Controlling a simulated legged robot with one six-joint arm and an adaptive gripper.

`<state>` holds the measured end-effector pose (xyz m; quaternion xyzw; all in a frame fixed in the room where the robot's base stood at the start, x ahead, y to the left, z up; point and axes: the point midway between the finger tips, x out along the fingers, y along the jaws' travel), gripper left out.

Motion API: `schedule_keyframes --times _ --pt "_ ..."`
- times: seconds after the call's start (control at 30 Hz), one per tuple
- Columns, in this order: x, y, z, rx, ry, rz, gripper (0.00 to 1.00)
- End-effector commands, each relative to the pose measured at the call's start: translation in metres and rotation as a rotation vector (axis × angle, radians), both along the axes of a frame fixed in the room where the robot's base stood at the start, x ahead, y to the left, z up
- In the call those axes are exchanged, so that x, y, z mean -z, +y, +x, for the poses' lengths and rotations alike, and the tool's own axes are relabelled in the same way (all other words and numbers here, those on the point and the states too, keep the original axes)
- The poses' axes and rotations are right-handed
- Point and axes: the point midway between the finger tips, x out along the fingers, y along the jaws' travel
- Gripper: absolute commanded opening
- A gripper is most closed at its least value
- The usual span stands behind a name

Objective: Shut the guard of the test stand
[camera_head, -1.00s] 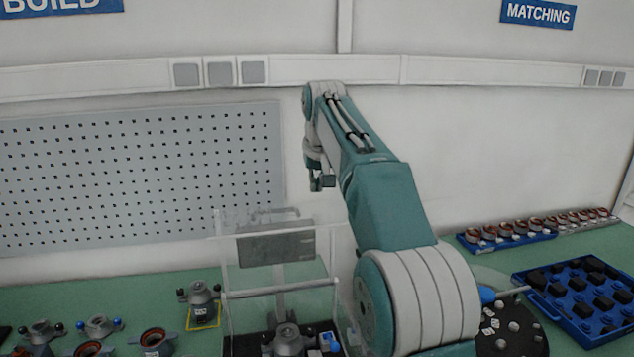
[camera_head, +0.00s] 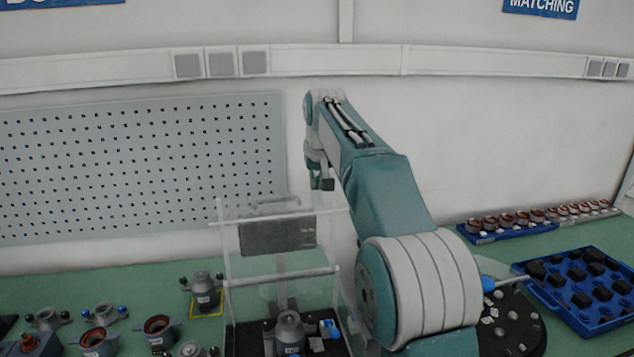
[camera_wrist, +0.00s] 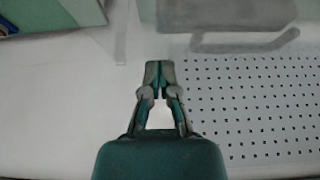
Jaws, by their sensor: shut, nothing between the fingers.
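The test stand's clear guard (camera_head: 240,258) stands at the lower middle of the head view, with a light bar (camera_head: 282,278) across its front. A dark grey panel (camera_head: 278,236) shows at its upper back. A grey stator housing (camera_head: 289,328) sits on the stand's black base (camera_head: 250,335) inside. I cannot tell how far open the guard is. My gripper (camera_head: 322,184) is shut and empty, above the guard's upper right and apart from it in the picture. In the wrist view my gripper's fingertips (camera_wrist: 160,67) are together, with a grey bar (camera_wrist: 245,45) up and right of them.
A perforated board (camera_head: 140,165) is on the wall at left. Several motor parts (camera_head: 160,330) lie on the green bench at left. A black round tray (camera_head: 510,325), a blue tray (camera_head: 580,290) and a row of ringed parts (camera_head: 535,218) are at right.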

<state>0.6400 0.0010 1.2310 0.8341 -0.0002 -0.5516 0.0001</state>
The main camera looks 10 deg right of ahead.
Motion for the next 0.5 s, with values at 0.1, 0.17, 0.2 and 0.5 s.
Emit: schedule_keyframes --times 0.1,0.17,0.2,0.5 --pt "0.028 0.001 -0.001 0.0 0.068 0.001 0.0" --pt "0.027 0.001 -0.005 0.0 0.067 0.001 0.0" --pt "0.027 0.001 -0.01 0.0 0.068 0.001 0.0" --pt "0.027 0.001 -0.045 -0.002 0.069 0.001 0.0"
